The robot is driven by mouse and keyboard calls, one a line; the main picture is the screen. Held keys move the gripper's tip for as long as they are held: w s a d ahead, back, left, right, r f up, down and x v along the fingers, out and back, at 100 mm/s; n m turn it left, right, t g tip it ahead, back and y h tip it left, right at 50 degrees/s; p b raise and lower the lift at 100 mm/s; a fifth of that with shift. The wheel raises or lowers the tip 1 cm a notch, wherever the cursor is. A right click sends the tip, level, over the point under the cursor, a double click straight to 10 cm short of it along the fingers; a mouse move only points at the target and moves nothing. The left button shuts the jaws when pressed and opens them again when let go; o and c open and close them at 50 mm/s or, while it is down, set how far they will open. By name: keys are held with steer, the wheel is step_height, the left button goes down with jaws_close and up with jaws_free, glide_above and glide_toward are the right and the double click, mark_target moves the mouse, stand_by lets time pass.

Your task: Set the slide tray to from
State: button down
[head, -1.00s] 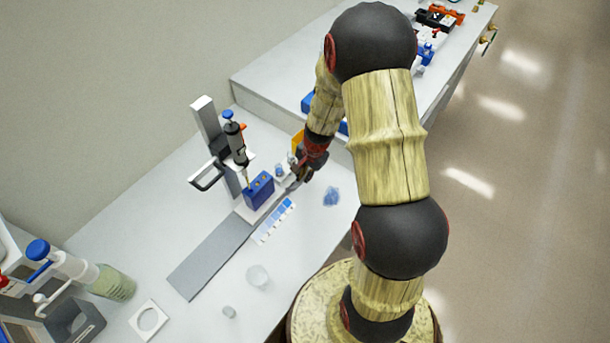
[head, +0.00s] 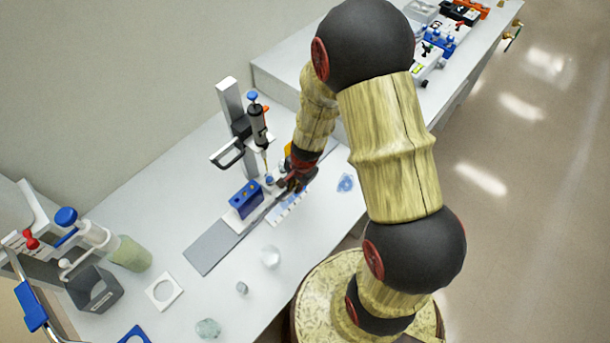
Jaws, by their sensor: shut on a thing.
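The slide tray (head: 240,220) is a pale plate on a flat grey rail (head: 210,248) on the bench. It carries a blue block (head: 246,199) with holes in its top and a small blue-capped vial (head: 269,180) to the block's right. A dark pipette (head: 258,125) hangs upright on a stand above the vial. My gripper (head: 293,185) is low at the tray's right end and shut, apparently on the tray's end or handle. The fingers and exact grip are partly hidden. A blue-and-white marked strip (head: 288,209) lies along the rail's front side, partly covered by my gripper.
The pipette stand (head: 231,105) rises just behind the rail. A clear cup (head: 270,257), a small vial (head: 242,287) and a white square with a ring (head: 164,292) lie at the front left. A blue crumpled item (head: 345,183) lies right of my gripper.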

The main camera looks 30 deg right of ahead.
steer(key=shift+a, duration=0.15)
steer(key=c, duration=2)
jaws_free()
steer(key=shift+o, duration=0.4)
step_height(320, 180, up, 12)
steer(key=s, duration=0.2)
steer(key=shift+d, duration=0.45)
steer(key=shift+s+f, duration=0.1)
steer(key=shift+f, duration=0.05)
